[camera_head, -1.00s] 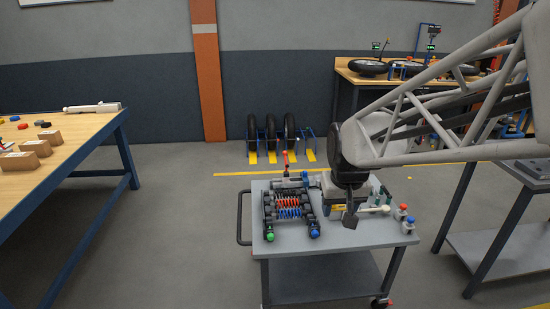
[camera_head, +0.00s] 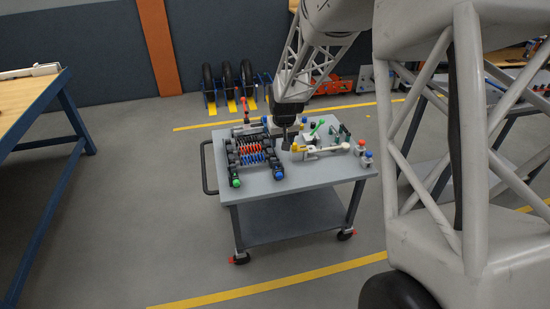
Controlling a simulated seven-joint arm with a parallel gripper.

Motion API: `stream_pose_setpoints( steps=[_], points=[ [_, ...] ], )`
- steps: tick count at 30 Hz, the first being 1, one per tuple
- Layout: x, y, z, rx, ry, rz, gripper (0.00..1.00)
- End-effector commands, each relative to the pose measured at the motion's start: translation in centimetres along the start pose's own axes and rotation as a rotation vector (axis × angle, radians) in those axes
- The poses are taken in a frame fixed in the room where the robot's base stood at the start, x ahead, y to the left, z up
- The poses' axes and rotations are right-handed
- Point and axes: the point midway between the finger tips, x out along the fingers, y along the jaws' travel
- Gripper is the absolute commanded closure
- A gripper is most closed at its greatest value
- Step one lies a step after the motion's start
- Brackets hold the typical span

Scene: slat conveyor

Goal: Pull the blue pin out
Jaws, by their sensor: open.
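A roller fixture (camera_head: 250,152) with red and blue coils lies on the grey cart top (camera_head: 318,177). A blue round pin head (camera_head: 278,174) shows at the near end of its right rail; its shaft is hidden. A green round head (camera_head: 235,183) shows at the near end of the left rail. Another small blue-topped piece (camera_head: 367,159) stands at the cart's right edge, beside a red-topped one (camera_head: 361,145). My gripper (camera_head: 287,143) points down just right of the fixture, behind the blue pin head and apart from it. It is open and appears empty; its fingers are small and dark here.
A pale tool with a yellow end (camera_head: 320,149) lies right of my gripper, with a green-handled item (camera_head: 316,127) behind it. A red-topped lever (camera_head: 246,108) rises at the fixture's back.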

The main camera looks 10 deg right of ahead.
Motion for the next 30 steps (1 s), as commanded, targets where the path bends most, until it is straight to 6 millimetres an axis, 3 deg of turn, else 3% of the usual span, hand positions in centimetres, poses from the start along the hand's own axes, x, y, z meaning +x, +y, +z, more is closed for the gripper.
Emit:
stream_pose_setpoints(
  steps=[1,9,18,24,30],
  points=[
    [1.7,0.2,-0.7,0.001,-0.005,0.0,0.49],
    [9.5,1.1,-3.9,-0.001,-0.008,0.0,0.49],
    [18.5,2.2,-6.2,-0.001,-0.011,0.001,0.49],
    [22.4,2.6,-6.9,-0.002,-0.011,0.001,0.49],
    [23.7,2.8,-7.1,-0.003,-0.01,0.002,0.49]
  ],
)
